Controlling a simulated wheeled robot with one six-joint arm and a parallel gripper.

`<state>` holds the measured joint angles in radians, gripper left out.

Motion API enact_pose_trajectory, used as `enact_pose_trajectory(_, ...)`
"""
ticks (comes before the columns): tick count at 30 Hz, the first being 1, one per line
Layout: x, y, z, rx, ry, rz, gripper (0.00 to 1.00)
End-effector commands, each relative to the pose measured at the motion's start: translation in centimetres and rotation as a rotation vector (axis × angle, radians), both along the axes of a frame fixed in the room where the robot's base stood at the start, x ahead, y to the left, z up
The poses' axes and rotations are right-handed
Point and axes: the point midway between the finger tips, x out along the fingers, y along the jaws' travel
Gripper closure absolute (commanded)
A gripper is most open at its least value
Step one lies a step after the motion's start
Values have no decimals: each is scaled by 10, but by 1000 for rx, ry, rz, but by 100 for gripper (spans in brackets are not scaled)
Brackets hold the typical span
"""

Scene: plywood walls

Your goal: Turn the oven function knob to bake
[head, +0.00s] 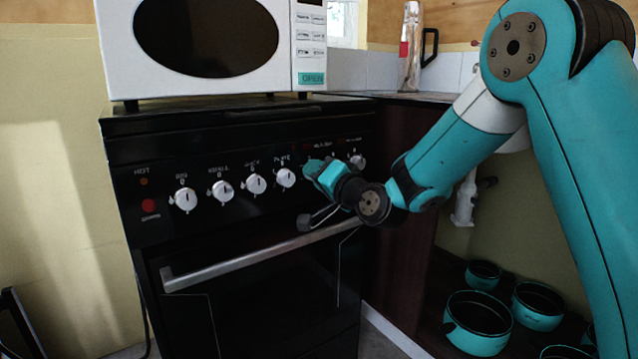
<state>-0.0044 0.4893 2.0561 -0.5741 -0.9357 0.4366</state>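The black oven (240,275) stands ahead with a row of white knobs on its sloped front panel. The leftmost knob (185,199), a second knob (222,190), a third (256,183) and a fourth (286,177) show clearly. Another white knob (357,161) shows at the right end of the panel. The labels above are too small to read surely, so I cannot tell which is the function knob. My gripper (309,195) is in front of the panel's right part and hides some of it. Its fingers are seen side-on; their gap and any contact with a knob are unclear.
A white microwave (210,40) stands on top of the oven. The oven door's handle bar (250,258) juts out below the knobs, close under my gripper. Teal pots (478,322) sit in the open cupboard at the lower right. A bottle (410,50) stands on the counter behind.

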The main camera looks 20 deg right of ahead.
Motion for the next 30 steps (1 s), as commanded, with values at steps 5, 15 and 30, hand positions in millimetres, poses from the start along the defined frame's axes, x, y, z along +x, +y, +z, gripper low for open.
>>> enact_pose_trajectory(5,-1,3,-2,-37,-9,6,89)
enact_pose_trajectory(15,-1,3,-1,-50,-12,6,89)
enact_pose_trajectory(30,0,0,-1,-51,-13,1,40)
